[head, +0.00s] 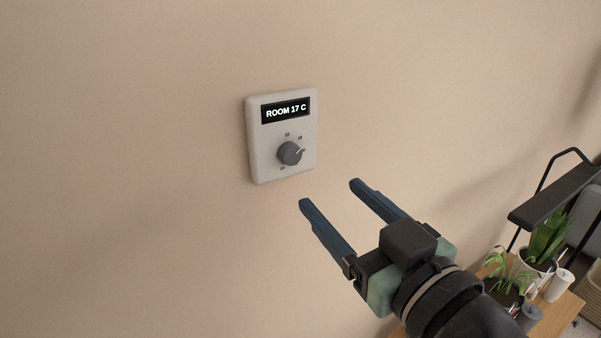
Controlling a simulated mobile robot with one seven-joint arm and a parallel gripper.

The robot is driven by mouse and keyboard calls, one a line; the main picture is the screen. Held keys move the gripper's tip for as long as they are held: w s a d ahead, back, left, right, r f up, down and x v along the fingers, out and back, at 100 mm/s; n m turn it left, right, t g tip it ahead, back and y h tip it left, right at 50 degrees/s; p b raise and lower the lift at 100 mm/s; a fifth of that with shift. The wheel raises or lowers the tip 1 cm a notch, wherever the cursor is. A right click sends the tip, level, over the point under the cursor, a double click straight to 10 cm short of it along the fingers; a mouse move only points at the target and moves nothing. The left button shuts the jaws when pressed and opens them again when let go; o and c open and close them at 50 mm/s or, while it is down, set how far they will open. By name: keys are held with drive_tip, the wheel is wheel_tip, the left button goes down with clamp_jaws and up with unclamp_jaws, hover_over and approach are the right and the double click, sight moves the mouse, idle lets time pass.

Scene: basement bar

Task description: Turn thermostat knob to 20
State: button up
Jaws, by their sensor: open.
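A white thermostat (258,158) is mounted on the beige wall in the head view. Its black display (285,110) reads "ROOM 17 C". Below the display is a round grey knob (290,153) with a light pointer mark toward its upper right. Small dial numbers stand around the knob, too small to read surely. My gripper (329,193) is below and to the right of the thermostat, with two blue fingers spread apart. Nothing is between the fingers, and they do not touch the knob.
At the lower right, potted plants (548,238), a white cup (559,285) and a grey cup (529,318) stand on a wooden surface (563,309). A dark-framed shelf or chair (555,196) is beside them. The wall around the thermostat is bare.

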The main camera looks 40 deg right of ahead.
sight(293, 156)
drive_tip(key=p+x, duration=0.4)
drive_tip(key=x, duration=0.5)
drive_tip(key=shift+w+r, duration=0.15)
drive_tip(key=shift+w, duration=0.05)
drive_tip(key=shift+w+d, duration=0.3)
drive_tip(key=shift+w, duration=0.4)
drive_tip(key=shift+c, duration=0.2)
clamp_jaws()
